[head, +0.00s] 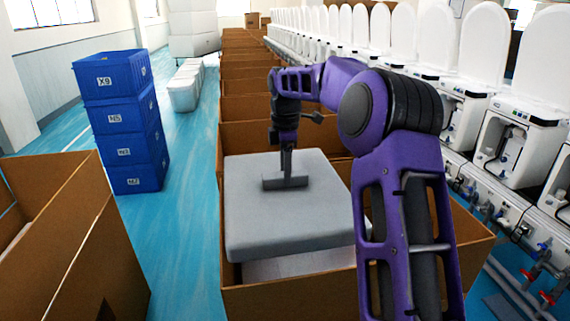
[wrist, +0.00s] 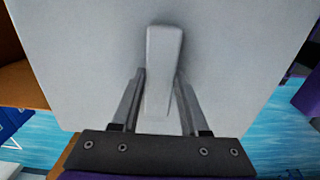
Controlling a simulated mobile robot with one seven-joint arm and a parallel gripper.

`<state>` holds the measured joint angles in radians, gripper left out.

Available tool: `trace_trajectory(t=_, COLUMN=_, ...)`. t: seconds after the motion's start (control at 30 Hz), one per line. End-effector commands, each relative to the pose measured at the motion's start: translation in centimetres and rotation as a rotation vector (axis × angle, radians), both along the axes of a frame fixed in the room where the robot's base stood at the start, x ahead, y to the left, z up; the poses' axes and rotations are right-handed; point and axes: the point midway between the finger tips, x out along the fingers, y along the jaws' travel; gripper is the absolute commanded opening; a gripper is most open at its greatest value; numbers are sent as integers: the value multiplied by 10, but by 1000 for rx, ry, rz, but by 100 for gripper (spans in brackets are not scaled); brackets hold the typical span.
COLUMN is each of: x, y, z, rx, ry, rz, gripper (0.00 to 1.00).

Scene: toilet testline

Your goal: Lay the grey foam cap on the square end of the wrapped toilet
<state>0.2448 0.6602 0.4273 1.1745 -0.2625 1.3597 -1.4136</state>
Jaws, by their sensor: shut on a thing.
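The grey foam cap (head: 285,225) is a thick square slab, lying roughly level at the mouth of the nearest middle cardboard box. My gripper (head: 286,165) points down over the cap's middle and is shut on its raised grip. In the wrist view, the two fingers (wrist: 160,85) stand on either side of that pale grip, and the cap (wrist: 80,65) fills most of the picture. A pale surface, likely the wrapped toilet (head: 300,265), shows just below the cap's front edge inside the box. The rest of it is hidden, and I cannot tell whether the cap touches it.
The open cardboard box (head: 290,300) surrounds the pale surface, with more boxes in a row behind. Blue stacked crates (head: 122,125) stand at left, and another open box (head: 75,250) is at front left. White toilets (head: 485,50) line the right. Blue floor lies clear between.

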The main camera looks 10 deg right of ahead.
Motion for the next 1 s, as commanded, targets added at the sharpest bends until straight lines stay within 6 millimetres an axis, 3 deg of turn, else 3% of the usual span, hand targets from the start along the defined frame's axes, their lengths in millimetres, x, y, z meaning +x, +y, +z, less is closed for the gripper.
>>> trace_trajectory(t=1.0, x=0, y=0, z=-123, rx=0, ry=1, rz=1, gripper=0)
